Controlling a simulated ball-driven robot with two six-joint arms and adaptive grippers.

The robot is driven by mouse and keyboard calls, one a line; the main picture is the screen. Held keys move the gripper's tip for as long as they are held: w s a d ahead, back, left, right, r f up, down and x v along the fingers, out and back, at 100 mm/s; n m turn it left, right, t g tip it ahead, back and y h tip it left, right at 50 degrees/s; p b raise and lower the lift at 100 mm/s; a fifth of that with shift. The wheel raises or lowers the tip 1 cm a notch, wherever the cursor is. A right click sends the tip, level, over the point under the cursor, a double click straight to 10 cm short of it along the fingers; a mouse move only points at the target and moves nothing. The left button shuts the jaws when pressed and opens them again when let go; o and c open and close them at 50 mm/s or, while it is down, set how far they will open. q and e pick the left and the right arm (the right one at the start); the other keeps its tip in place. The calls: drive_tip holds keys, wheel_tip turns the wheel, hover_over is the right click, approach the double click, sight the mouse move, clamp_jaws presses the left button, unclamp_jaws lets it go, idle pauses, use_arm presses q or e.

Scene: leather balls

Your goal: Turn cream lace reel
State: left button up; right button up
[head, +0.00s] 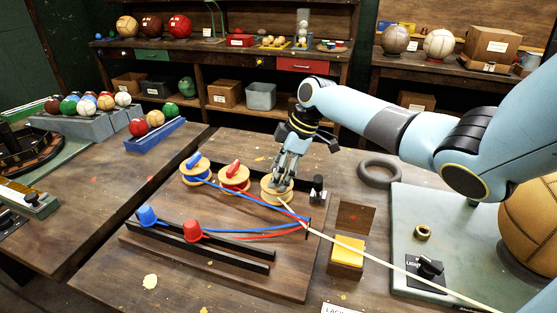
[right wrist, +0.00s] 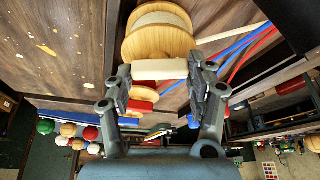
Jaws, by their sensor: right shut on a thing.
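The cream lace reel (head: 268,196) is a wooden spool at the right end of a row of reels on the board. It also fills the top middle of the right wrist view (right wrist: 158,45). Its cream handle (right wrist: 159,69) is a short bar. My right gripper (head: 283,184) comes down on the reel from above and is shut on this handle, one finger at each end, as the right wrist view shows (right wrist: 160,82). Cream lace (head: 380,258) runs from the reel area toward the lower right. My left gripper is not in view.
The red reel (head: 234,180) and blue reel (head: 195,171) stand left of it, with red and blue laces leading to a dark post. A black ring (head: 379,173) and yellow block (head: 347,252) lie to the right.

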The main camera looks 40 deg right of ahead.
drive_tip(key=m+p, duration=0.1)
drive_tip(key=m, duration=0.1)
drive_tip(key=m+t+h+p, duration=0.1)
drive_tip(key=p, duration=0.1)
drive_tip(key=shift+r+m+p, duration=0.2)
drive_tip(key=shift+m+p, duration=0.1)
drive_tip(key=shift+m, duration=0.1)
drive_tip(key=shift+f+m+h+p, duration=0.1)
drive_tip(key=shift+m+h+p, duration=0.2)
drive_tip(key=shift+m+p, duration=0.3)
drive_tip(key=o, duration=1.2)
drive_tip(key=shift+a, duration=0.1)
drive_tip(key=v, duration=1.2)
drive_tip(key=shift+s+f, duration=0.1)
drive_tip(key=shift+s, duration=0.1)
